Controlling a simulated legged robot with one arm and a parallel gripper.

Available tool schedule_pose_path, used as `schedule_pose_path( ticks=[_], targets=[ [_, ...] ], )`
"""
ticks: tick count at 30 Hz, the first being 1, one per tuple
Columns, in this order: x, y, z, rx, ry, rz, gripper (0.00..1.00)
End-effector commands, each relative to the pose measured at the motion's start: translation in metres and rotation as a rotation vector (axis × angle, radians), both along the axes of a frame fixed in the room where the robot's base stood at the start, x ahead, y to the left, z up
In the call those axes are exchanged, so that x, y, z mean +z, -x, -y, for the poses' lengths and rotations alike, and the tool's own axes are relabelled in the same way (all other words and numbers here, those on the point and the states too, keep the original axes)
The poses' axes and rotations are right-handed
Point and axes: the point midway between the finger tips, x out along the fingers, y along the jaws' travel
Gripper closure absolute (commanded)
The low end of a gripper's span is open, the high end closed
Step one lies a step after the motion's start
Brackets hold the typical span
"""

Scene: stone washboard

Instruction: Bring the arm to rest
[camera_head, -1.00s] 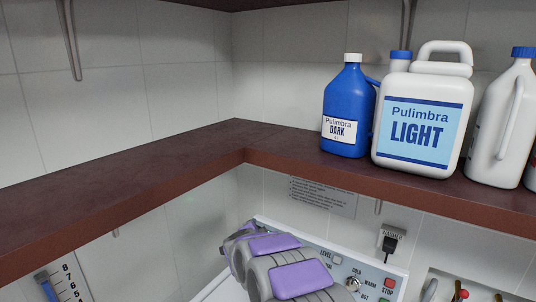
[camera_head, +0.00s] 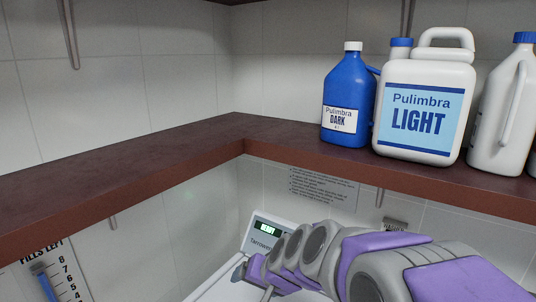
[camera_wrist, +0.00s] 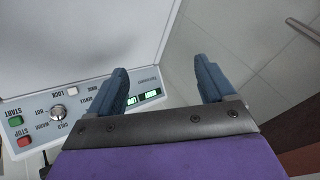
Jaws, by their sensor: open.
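My arm, grey with purple covers, reaches across the lower right of the head view, in front of the washing machine. My gripper (camera_wrist: 160,95) shows in the wrist view with its two blue fingers wide apart and nothing between them. The washing machine's control panel (camera_wrist: 85,105) lies below and to the left of the fingers in the wrist view, with a knob, coloured buttons and green displays. In the head view, part of the panel (camera_head: 266,233) shows left of my arm. The fingertips are not clear in the head view.
A brown corner shelf (camera_head: 120,168) runs above the machine. It holds a blue Pulimbra Dark bottle (camera_head: 347,100), a white Pulimbra Light jug (camera_head: 420,100) and a white bottle (camera_head: 505,110). A lever with a number scale (camera_head: 45,285) is at lower left. A socket (camera_head: 395,224) is on the wall.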

Motion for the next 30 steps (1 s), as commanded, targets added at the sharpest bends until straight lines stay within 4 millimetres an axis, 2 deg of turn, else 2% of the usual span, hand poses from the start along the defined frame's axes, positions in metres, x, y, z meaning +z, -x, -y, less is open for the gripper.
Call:
schedule_pose_path(
  ticks=[1,8,15,18,21,24,30],
  targets=[
    [-0.006,0.020,0.010,0.024,0.028,-0.030,0.17],
    [-0.032,0.118,0.055,0.132,0.170,-0.203,0.17],
    [-0.057,0.223,0.113,0.190,0.329,-0.410,0.17],
    [-0.065,0.262,0.136,0.200,0.387,-0.491,0.17],
    [-0.070,0.292,0.153,0.201,0.432,-0.558,0.17],
    [-0.072,0.311,0.164,0.201,0.460,-0.604,0.17],
    [-0.072,0.321,0.171,0.199,0.477,-0.626,0.17]
  ],
)
